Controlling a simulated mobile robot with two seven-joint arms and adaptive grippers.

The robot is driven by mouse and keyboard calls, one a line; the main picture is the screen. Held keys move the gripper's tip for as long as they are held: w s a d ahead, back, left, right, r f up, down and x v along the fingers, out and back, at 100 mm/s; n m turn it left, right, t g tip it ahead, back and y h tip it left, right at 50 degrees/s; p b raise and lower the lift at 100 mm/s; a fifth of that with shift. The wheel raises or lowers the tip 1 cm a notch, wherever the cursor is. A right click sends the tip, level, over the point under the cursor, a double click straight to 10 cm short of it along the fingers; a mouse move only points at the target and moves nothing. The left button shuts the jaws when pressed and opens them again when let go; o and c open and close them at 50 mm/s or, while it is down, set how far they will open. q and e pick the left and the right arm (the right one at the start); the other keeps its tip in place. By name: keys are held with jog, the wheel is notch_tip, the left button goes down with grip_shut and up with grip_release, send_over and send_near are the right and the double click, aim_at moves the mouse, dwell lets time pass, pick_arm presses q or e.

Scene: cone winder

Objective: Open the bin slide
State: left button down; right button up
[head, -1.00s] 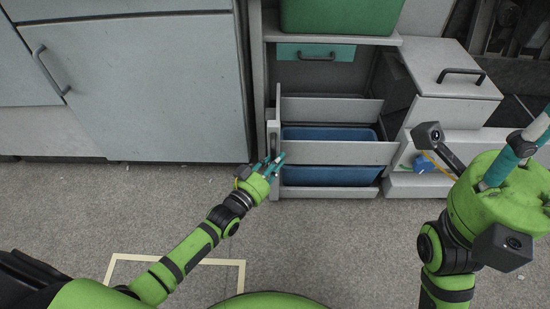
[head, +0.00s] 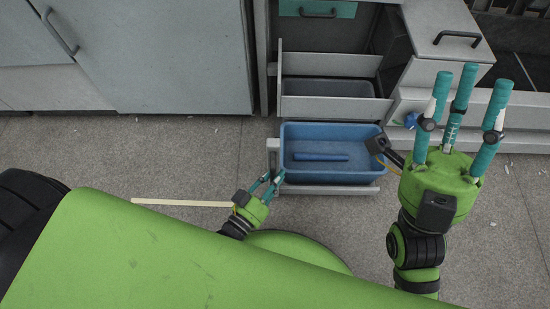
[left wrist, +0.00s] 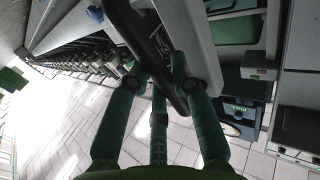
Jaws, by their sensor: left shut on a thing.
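The bin slide (head: 345,190) is a low, pale tray drawn out from the grey cabinet toward me. It carries a blue bin (head: 345,170), open at the top, with a blue bar-shaped piece (head: 320,157) lying inside. My left gripper (head: 272,180) is at the slide's front left corner, low over the floor. In the left wrist view its teal fingers (left wrist: 165,85) are closed around a dark handle bar (left wrist: 135,35). In the head view that handle is hidden or too small to make out. My right gripper (head: 471,82) is raised at the right, fingers spread and empty.
Above the slide is a grey-walled compartment (head: 335,108) and a teal drawer front (head: 340,9) with a dark handle. A pale box (head: 440,45) with a black handle stands to the right. Grey cabinets are at the left.

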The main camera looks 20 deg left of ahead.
pick_arm(q)
jog(key=shift+s+d+f, duration=0.1)
jog(key=shift+s+d, duration=0.05)
jog(key=shift+s, duration=0.4)
jog(key=shift+s, duration=0.1)
jog(key=c, duration=1.1)
grip_release()
jog(key=shift+o, duration=0.2)
notch_tip(320, 180, up, 10)
